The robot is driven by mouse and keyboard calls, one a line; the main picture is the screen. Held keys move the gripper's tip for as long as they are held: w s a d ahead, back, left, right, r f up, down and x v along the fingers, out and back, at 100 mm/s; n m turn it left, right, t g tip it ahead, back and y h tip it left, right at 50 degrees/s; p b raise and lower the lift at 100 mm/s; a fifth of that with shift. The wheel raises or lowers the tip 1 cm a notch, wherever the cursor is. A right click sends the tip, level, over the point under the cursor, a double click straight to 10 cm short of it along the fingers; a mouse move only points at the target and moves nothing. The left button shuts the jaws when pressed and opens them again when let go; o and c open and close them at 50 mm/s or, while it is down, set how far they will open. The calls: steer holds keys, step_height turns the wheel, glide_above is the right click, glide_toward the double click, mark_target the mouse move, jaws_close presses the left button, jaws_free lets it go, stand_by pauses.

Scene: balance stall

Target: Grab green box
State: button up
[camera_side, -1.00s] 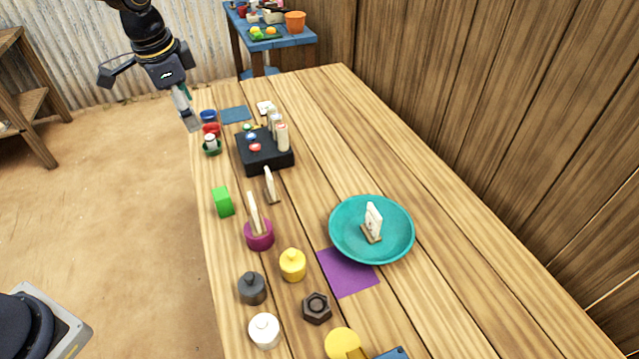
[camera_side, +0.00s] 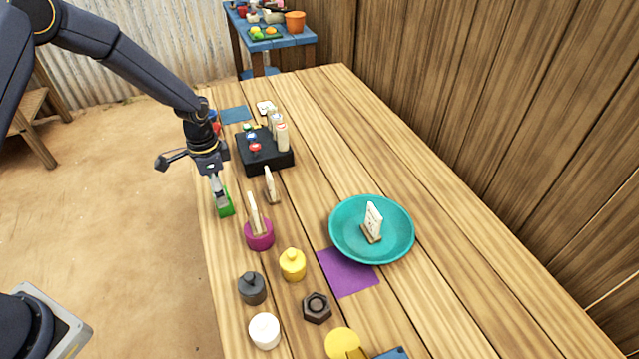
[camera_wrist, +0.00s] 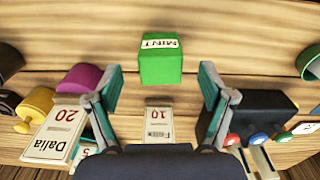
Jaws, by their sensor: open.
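The green box (camera_side: 226,209) stands near the left edge of the wooden table in the side view. In the wrist view the green box (camera_wrist: 161,62) carries a white label reading "MINT" on its top. My gripper (camera_side: 217,193) is above the green box and partly covers it in the side view. In the wrist view my gripper (camera_wrist: 160,85) is open, with its two fingers spread apart. The box shows between and beyond the fingers, with nothing between the pads that I can see held.
A purple holder (camera_side: 259,236) with a card, a small card stand (camera_side: 271,186) and a black button box (camera_side: 265,152) are close to the green box. A teal bowl (camera_side: 343,245) stands farther right. Bare table lies between the button box and the right wall.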

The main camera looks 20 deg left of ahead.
step_height(320, 180, down, 5)
steer(key=shift+w+f, duration=0.15)
steer(key=shift+c, duration=0.2)
steer(key=c, duration=1.2)
steer(key=shift+c, duration=0.2)
